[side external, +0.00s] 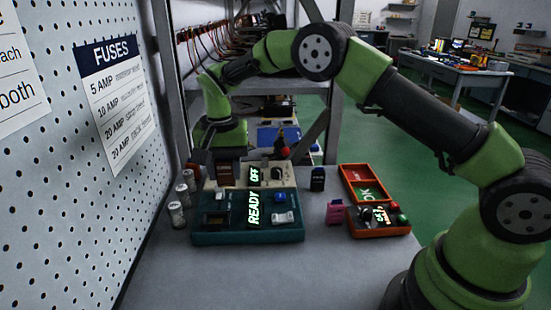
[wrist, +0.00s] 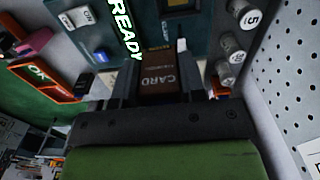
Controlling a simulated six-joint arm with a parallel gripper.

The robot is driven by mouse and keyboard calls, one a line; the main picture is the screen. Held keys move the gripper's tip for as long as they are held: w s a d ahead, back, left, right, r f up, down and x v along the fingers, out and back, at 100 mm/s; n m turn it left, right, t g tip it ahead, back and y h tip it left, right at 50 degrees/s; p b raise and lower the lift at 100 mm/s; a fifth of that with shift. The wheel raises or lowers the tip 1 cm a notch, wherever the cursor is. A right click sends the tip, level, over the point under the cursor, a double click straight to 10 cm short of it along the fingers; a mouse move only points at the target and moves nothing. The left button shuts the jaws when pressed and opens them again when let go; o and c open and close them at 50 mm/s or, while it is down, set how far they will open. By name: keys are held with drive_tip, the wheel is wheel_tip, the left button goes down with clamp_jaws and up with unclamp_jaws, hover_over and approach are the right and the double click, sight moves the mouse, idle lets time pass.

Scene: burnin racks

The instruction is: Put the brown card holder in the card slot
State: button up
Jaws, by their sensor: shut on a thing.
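The brown card holder (wrist: 158,80), with CARD printed on it, is between the fingers of my gripper (wrist: 158,96) in the wrist view. My gripper is shut on it. In the side view a brown upright piece (side external: 228,172) below my wrist appears to be this holder, above or beside the beige panel; contact is unclear. The teal panel (side external: 248,237) in front has a dark rectangular recess (side external: 215,219) at its left, also partly visible in the wrist view (wrist: 180,4). I cannot tell whether this recess is the card slot.
The teal panel carries a lit READY sign (side external: 253,207) and small switches. Several pale cylinders (side external: 177,212) stand left of it by the pegboard wall (side external: 85,200). An orange tray (side external: 378,232), a pink piece (side external: 336,212) and a dark blue piece (side external: 318,178) lie right. The front table is clear.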

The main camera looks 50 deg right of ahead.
drive_tip(key=shift+w+a+f, duration=0.1)
drive_tip(key=shift+a+f, duration=0.5)
drive_tip(key=shift+f, duration=0.3)
drive_tip(key=shift+s+a+f, duration=0.1)
drive_tip(key=shift+a+f, duration=0.5)
drive_tip(key=shift+f, duration=0.25)
drive_tip(key=shift+w+a+f, duration=0.1)
drive_tip(key=shift+a+f, duration=0.5)
drive_tip(key=shift+f, duration=0.3)
drive_tip(key=shift+f, duration=1.15)
idle(1.3)
drive_tip(key=o, duration=1.4)
wheel_tip(320, 180, up, 7)
idle(0.3)
